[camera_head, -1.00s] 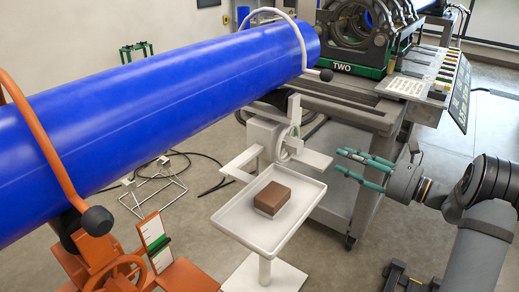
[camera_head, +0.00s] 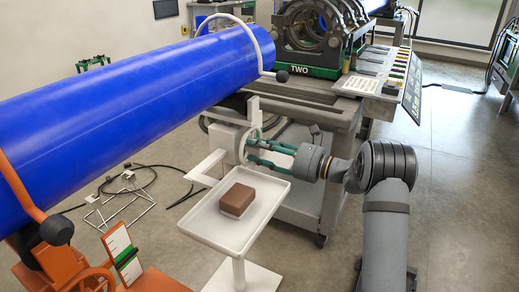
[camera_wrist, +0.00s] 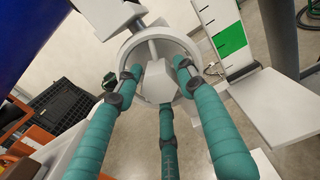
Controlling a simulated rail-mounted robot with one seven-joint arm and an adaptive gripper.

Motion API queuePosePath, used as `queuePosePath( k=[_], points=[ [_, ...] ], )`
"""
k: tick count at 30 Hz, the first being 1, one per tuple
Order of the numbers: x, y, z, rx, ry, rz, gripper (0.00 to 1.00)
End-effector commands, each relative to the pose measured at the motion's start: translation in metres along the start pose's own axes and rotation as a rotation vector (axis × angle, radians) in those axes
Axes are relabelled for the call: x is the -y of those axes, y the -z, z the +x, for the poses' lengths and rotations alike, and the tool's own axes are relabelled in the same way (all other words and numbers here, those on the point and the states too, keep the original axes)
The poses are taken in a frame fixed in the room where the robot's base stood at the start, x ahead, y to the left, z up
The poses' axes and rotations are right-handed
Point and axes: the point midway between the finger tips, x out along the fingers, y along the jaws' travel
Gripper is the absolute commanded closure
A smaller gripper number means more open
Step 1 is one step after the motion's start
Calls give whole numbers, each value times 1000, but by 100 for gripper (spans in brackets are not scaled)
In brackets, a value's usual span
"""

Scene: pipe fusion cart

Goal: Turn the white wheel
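The white wheel (camera_head: 243,147) is a thin upright ring on the white stand beside the end of the blue pipe. In the wrist view the wheel's rim (camera_wrist: 190,48) surrounds a white hub block (camera_wrist: 155,80). My gripper (camera_head: 254,152) has three teal fingers and reaches the wheel from the right. In the wrist view my gripper (camera_wrist: 158,76) has its fingers spread apart, with the hub block between them and the tips at or inside the ring. I cannot tell whether any finger touches the rim.
A white tray (camera_head: 208,235) with a brown block (camera_head: 238,197) on it stands just below the wheel. The blue pipe (camera_head: 130,100) is at upper left. The grey cart (camera_head: 315,120) stands behind. Open floor (camera_head: 460,200) is at right.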

Motion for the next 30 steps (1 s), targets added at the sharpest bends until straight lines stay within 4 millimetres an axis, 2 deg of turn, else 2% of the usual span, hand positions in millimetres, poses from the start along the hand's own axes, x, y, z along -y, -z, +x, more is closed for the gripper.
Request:
queuePosePath(
  k=[2,22,30],
  points=[
    [0,0,0,0,0,0,61],
    [0,1,-1,-2,1,-1,100],
    [0,2,-1,-3,1,0,100]
  ],
)
